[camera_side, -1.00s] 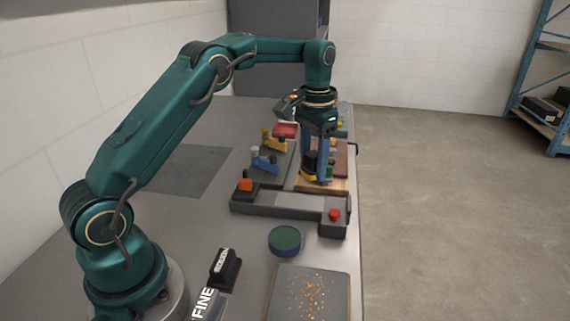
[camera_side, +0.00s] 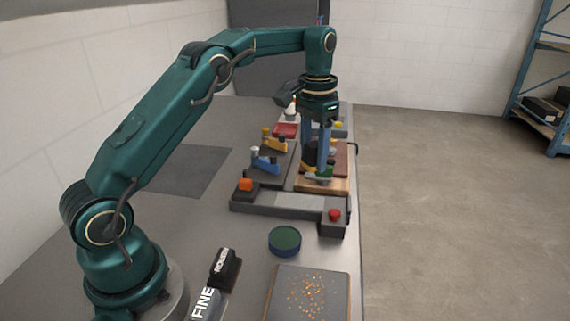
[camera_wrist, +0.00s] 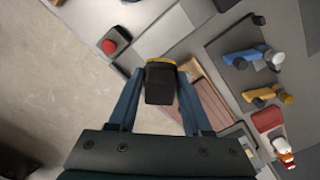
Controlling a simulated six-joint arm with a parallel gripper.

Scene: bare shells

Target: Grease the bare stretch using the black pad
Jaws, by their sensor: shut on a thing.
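My gripper (camera_side: 318,170) is shut on the black pad (camera_wrist: 160,84), a dark block with a yellow edge, held between the two blue fingers in the wrist view. In the side view the pad is partly hidden by the fingers and sits just over the near part of the board. I cannot tell whether it touches. The board has a light tan stretch (camera_side: 335,185) at its near end and a reddish-brown stretch (camera_side: 341,160) farther back. The reddish-brown part also shows right of the pad in the wrist view (camera_wrist: 211,100).
Blue (camera_side: 265,163) and yellow (camera_side: 274,144) clamps stand left of the board. A grey fixture bar with a red button (camera_side: 335,215) and an orange knob (camera_side: 246,184) lies in front. A round green-topped tin (camera_side: 285,239), labelled blocks (camera_side: 226,266) and a crumb-strewn tray (camera_side: 309,291) are nearer.

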